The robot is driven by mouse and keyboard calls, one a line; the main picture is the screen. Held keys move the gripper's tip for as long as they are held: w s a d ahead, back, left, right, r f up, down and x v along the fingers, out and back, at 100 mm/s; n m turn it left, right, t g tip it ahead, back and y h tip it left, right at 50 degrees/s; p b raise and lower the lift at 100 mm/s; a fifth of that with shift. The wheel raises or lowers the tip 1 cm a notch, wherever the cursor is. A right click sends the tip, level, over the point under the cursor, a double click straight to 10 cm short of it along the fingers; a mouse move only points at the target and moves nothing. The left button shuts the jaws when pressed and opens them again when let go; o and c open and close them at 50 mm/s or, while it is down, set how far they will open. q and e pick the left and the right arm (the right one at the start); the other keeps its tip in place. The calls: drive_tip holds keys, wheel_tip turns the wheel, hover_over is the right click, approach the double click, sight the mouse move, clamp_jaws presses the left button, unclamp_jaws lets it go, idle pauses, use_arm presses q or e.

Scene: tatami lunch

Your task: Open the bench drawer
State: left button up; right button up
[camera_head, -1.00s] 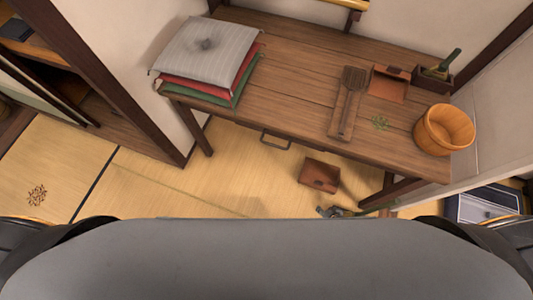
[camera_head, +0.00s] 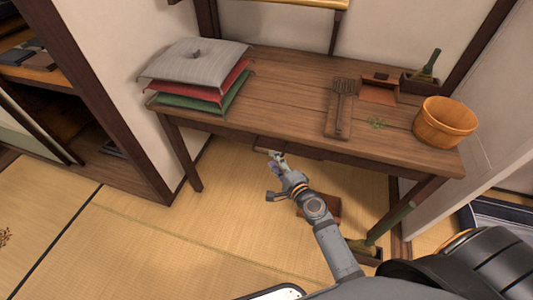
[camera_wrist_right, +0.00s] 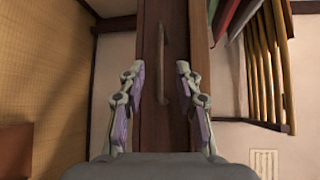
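The wooden bench (camera_head: 290,95) has a drawer (camera_head: 300,151) under the middle of its front edge. The drawer's front looks flush with the bench, not pulled out. My right gripper (camera_head: 277,160) is just in front of the drawer and hides its handle in the head view. No contact with the handle shows. My left gripper is not in view.
Grey, red and green cushions (camera_head: 195,90) are stacked at the bench's left end. A grill scraper on a board (camera_head: 340,125), a brown dustpan (camera_head: 379,88) and a wooden bucket (camera_head: 444,122) stand to the right. A brown box (camera_head: 330,205) lies on the floor below.

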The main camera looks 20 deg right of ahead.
drive_tip(key=x, duration=0.5)
drive_tip(key=shift+w+f, duration=0.1)
drive_tip(key=shift+w, duration=0.2)
drive_tip(key=shift+c, duration=0.4)
clamp_jaws()
